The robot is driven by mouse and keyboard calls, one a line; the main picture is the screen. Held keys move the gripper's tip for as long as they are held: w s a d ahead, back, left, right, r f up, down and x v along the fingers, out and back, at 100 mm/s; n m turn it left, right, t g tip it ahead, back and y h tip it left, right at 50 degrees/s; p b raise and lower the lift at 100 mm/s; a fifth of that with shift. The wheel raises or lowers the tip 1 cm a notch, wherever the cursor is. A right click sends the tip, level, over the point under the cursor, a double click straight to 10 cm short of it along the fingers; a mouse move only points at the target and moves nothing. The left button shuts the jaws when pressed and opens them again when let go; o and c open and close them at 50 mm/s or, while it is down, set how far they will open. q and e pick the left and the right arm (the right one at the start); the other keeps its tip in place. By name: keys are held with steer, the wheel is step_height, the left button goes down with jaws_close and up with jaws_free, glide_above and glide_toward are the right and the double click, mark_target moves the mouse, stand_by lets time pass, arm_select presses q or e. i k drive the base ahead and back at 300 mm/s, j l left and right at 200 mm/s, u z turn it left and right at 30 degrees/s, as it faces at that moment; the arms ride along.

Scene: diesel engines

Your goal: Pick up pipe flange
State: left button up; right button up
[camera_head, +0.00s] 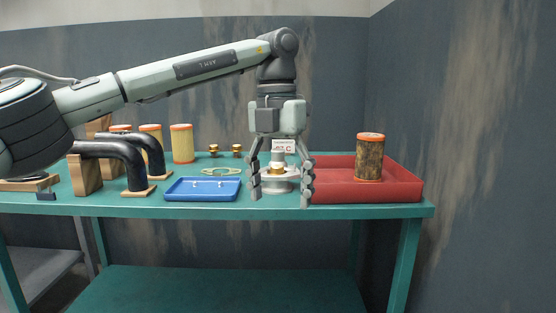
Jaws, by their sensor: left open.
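A pale grey, round flanged part (284,185) stands on the teal table, left of the red tray. It looks like the pipe flange, with a brass-coloured piece at its middle. My left gripper (281,196) points straight down over it and is open. Its fingers hang on the left and right sides of the part, and I cannot tell whether they touch it. A small white card with red and dark print (283,146) shows just above the part, below the gripper's palm. My right gripper is not in view.
A red tray (405,192) holds a rusty, orange-rimmed cylinder (370,160). A blue tray (203,196) with small bits lies left of the gripper. Black bent pipes (133,165), yellow filters (182,145), brass fittings (237,151) and a pale green gasket (221,171) stand further left and behind.

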mark_target(277, 155)
steer(key=i, duration=1.7)
